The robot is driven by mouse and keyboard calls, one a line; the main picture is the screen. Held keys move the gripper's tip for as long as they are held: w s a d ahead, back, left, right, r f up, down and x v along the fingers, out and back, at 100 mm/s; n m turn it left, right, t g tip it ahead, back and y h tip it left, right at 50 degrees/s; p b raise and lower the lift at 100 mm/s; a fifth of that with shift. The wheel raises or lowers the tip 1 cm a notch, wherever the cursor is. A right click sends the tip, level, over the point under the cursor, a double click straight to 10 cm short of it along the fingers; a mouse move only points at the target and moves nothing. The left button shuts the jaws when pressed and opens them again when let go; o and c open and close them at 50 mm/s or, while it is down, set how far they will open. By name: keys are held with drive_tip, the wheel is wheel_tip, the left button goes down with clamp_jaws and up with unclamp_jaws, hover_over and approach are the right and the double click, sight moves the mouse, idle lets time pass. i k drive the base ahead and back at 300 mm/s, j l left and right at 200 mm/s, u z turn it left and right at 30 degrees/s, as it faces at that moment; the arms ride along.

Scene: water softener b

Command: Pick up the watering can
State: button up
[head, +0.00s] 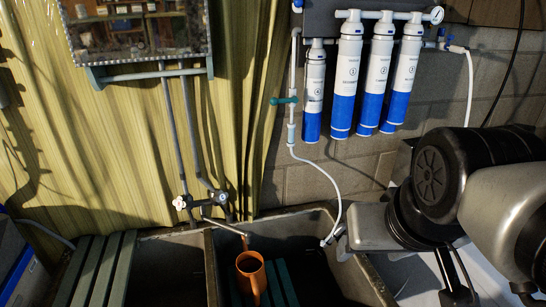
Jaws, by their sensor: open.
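The orange watering can (252,274) stands in the right basin of the stone sink, below the tap.
A tap with a spout (224,228) reaches over the basin just above the can. A white hose (337,190) hangs from the blue-and-white filter cylinders (375,80) and ends near my gripper. Slatted boards (100,270) lie over the left basin. A yellow-green curtain (110,140) hangs behind.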

sight(250, 268)
drive_tip(key=k+u, duration=0.1)
drive_tip(key=u, duration=0.3)
drive_tip(key=j+u, duration=0.15)
drive_tip(key=u, duration=0.25)
drive_tip(key=k+j+u, duration=0.1)
drive_tip(key=u, duration=0.3)
drive_tip(key=j+u, duration=0.15)
drive_tip(key=u, duration=0.25)
